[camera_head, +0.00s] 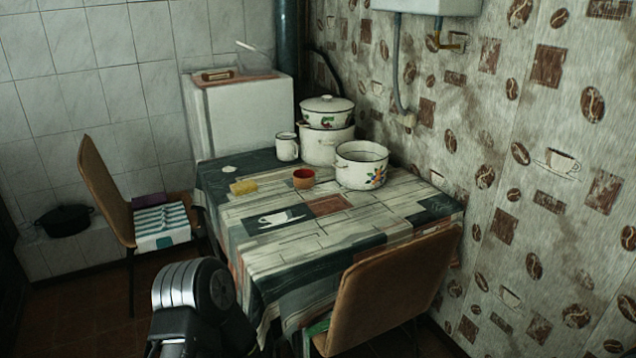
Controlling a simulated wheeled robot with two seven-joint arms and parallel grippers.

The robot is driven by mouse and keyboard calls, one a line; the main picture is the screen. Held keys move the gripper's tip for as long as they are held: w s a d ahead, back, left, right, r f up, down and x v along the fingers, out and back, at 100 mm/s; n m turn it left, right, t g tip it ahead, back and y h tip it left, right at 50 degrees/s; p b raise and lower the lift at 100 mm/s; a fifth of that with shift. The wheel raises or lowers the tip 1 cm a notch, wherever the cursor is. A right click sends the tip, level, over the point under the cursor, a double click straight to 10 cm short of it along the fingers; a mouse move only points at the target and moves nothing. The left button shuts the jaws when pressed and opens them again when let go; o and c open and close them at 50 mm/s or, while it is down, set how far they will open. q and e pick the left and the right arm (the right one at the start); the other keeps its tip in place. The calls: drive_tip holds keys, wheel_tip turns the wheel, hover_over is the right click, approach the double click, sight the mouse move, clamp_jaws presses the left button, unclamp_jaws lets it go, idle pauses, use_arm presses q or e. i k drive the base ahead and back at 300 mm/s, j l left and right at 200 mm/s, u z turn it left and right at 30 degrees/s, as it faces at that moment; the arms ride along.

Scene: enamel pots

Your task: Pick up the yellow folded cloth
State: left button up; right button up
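The yellow folded cloth (244,187) lies flat on the table (345,225), near its left edge, on the patterned tablecloth. It is small and nothing covers it. A dark red-brown bowl (304,180) stands to its right, apart from it. One of my arm links shows at the bottom of the head view, in front of the table's near left side. Neither gripper's fingers can be seen.
A white mug (287,147), an open enamel pot (361,166) and stacked lidded pots (327,128) stand at the table's back. Chairs stand at the left (105,185) and front right (395,285). The table's front middle is clear.

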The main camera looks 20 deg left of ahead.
sight(240, 188)
drive_tip(key=i+j+z, duration=0.15)
drive_tip(key=j+z, duration=0.35)
drive_tip(key=j, duration=0.25)
drive_tip(key=j+z, duration=0.45)
drive_tip(key=j, duration=0.3)
drive_tip(key=k+j+z, duration=0.1)
drive_tip(key=j+z, duration=0.4)
drive_tip(key=j, duration=0.3)
drive_tip(key=k+j, duration=0.1)
drive_tip(key=j, duration=0.3)
drive_tip(key=k+j, duration=0.1)
drive_tip(key=j, duration=0.7)
drive_tip(key=k+j, duration=0.15)
drive_tip(key=j, duration=0.3)
drive_tip(key=k+j+z, duration=0.1)
drive_tip(key=j, duration=0.3)
drive_tip(key=k+j, duration=0.1)
drive_tip(key=j, duration=0.3)
